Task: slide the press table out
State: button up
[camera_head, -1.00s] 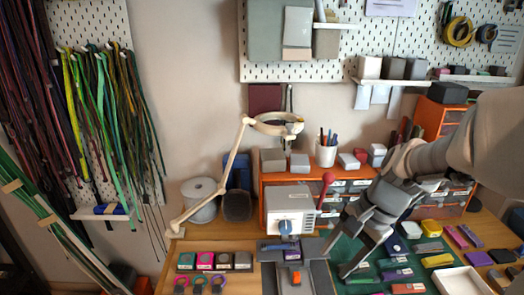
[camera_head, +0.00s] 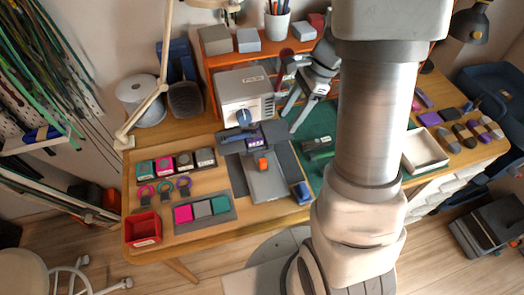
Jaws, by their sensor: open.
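The press is a pale grey box (camera_head: 245,95) with a blue knob on its front, at the back of the wooden table. In front of it lies the press table, a flat grey plate (camera_head: 272,185), with an orange block (camera_head: 263,164) on it. A dark purple-grey piece with a small label (camera_head: 254,143) lies across its back end. My gripper (camera_head: 289,120) is open and empty, its two fingers pointing down and left, just right of the press. It looks apart from the plate, but its height is hard to judge. A red lever by the press is partly hidden by my gripper.
A blue item (camera_head: 301,192) lies at the plate's right front. A green mat (camera_head: 318,125) is to the right, with a white tray (camera_head: 425,150) beyond my arm. Colored blocks (camera_head: 203,209) and a red box (camera_head: 143,229) are at the left.

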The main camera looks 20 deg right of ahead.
aim_at(263, 161)
jog(key=b+x, duration=0.4)
jog(key=x, duration=1.3)
jog(key=shift+f, duration=0.2)
grip_shut()
